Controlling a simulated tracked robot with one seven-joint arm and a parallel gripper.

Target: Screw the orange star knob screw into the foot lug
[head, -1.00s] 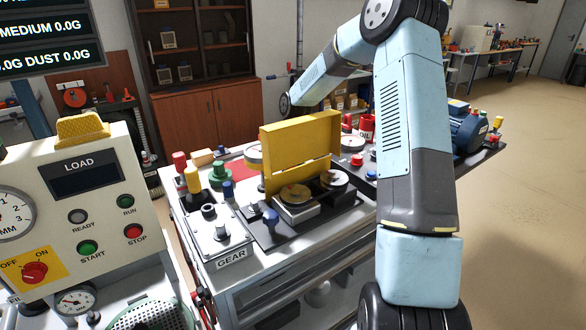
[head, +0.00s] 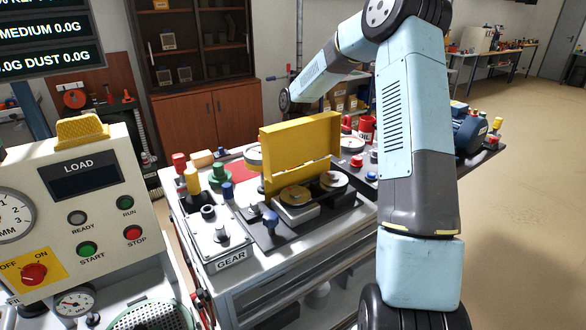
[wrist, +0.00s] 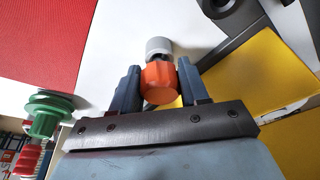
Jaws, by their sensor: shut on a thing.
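In the wrist view, my gripper (wrist: 160,88) is shut on the orange star knob screw (wrist: 159,83), with one dark finger on each side of the knob. A short pale grey cylinder (wrist: 158,45) stands in line just beyond the knob, over a white surface. A dark gap shows between knob and cylinder. I cannot tell whether this cylinder is the foot lug, or whether any thread is engaged. In the head view, the gripper, the orange knob and the foot lug cannot be made out; the yellow guard (head: 300,150) stands in front of that area.
In the wrist view, a yellow panel (wrist: 285,75) and dark grey parts (wrist: 222,12) lie close on the right. A red mat (wrist: 45,45) and a green knob (wrist: 45,116) are at left. In the head view, the bench holds a gear box (head: 218,238) and several coloured knobs.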

